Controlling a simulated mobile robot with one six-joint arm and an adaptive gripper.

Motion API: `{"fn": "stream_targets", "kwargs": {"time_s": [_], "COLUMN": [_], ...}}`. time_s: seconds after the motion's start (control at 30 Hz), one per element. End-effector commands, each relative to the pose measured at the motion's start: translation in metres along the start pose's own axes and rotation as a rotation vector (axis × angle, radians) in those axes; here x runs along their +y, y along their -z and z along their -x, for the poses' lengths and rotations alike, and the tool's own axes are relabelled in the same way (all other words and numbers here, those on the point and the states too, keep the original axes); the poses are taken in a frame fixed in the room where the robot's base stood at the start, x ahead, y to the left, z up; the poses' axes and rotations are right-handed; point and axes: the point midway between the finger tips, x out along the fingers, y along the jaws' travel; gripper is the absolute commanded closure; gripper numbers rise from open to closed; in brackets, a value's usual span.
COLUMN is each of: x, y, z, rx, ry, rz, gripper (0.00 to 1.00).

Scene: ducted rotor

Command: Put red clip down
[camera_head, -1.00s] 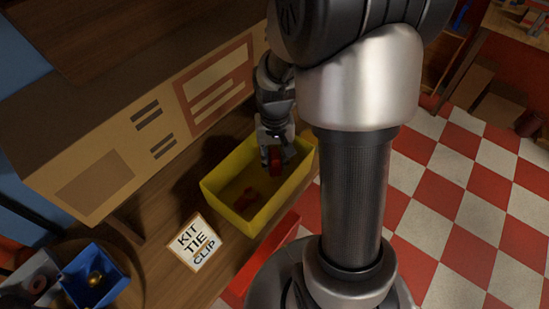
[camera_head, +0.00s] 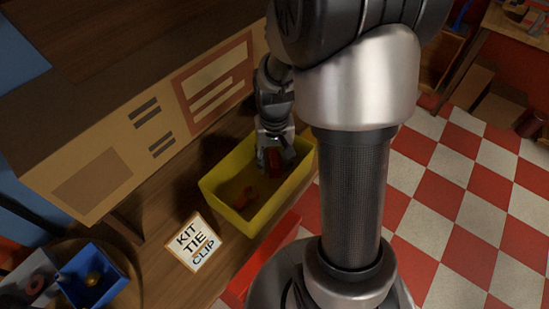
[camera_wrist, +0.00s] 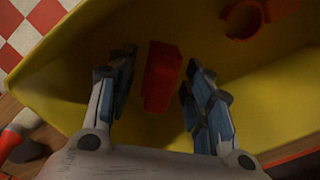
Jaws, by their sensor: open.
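The red clip (camera_wrist: 161,78), a blocky red piece, is between the fingers of my gripper (camera_wrist: 158,68) in the wrist view. The fingers are open, with gaps visible beside the clip. In the head view the red clip (camera_head: 274,163) shows at my gripper (camera_head: 275,158), which is down inside the yellow bin (camera_head: 232,217). The clip appears to be at the bin's floor, but its contact there is hard to see.
A ring-like orange-red piece (camera_wrist: 243,18) lies in the bin, apart from the clip; it also shows in the head view (camera_head: 245,198). A sign (camera_head: 194,243) reading "KIT TIE CLIP" stands beside the bin. A blue box (camera_head: 92,280) is at lower left. A large cardboard-coloured box (camera_head: 100,185) stands behind.

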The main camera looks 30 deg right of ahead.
Motion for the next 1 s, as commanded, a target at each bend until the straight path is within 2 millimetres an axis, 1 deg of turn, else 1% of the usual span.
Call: {"fn": "stream_targets", "kwargs": {"time_s": [0.27,0.37,0.47,0.7,0.8,0.9,1.0], "x": [0.0,0.0,0.0,0.0,0.0,0.0,0.0], "y": [0.0,0.0,0.001,0.001,0.001,0.001,0.001], "z": [0.001,0.008,0.022,0.077,0.098,0.114,0.125], "rx": [0.0,0.001,0.004,0.005,0.004,0.003,0.002], "ry": [0.0,0.0,0.0,0.001,0.001,0.0,0.0], "rz": [0.0,0.0,0.0,0.0,0.0,0.0,0.0], "gripper": [0.52,0.52,0.52,0.52,0.52,0.52,0.52]}}
